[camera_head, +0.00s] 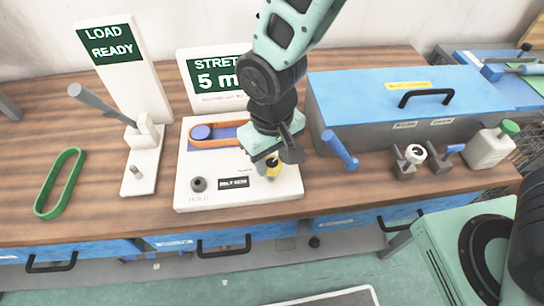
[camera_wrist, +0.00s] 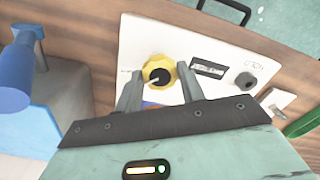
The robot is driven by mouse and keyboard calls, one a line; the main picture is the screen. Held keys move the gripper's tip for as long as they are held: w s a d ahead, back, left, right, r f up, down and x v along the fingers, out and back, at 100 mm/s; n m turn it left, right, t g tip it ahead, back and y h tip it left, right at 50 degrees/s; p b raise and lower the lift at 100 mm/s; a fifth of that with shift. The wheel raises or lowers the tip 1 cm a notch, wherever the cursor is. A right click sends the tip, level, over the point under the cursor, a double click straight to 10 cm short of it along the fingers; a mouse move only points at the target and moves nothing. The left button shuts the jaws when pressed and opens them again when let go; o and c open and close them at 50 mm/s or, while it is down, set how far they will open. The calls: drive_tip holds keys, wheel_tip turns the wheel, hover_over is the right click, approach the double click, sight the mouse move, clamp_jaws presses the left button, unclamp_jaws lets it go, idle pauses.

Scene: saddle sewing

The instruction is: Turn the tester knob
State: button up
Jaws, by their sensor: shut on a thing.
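The tester (camera_head: 185,192) is a white box on the wooden bench, with an orange belt (camera_head: 222,141) around a blue pulley (camera_head: 201,132) on its top. Its knob (camera_head: 272,168) is yellow with a dark centre and a pale pointer line, at the tester's right side. In the wrist view the knob (camera_wrist: 158,72) sits between my gripper's fingers. My gripper (camera_head: 274,160) points down over the knob; in the wrist view its two grey fingers (camera_wrist: 160,85) are closed on the knob's sides.
A sign reading "STRET... 5 m" (camera_head: 195,70) stands behind the tester, partly hidden by my arm. A lever stand with a "LOAD READY" sign (camera_head: 107,45) and a green belt (camera_head: 60,184) are left. A blue-lidded box (camera_head: 365,92) and blue-handled tool (camera_head: 340,150) are right.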

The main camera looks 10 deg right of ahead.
sight(273, 163)
drive_tip(key=shift+m, duration=0.5)
drive_tip(key=o, duration=1)
wheel_tip(273, 163, up, 18)
drive_tip(key=shift+f+b, duration=0.25)
drive_tip(key=shift+b, duration=0.35)
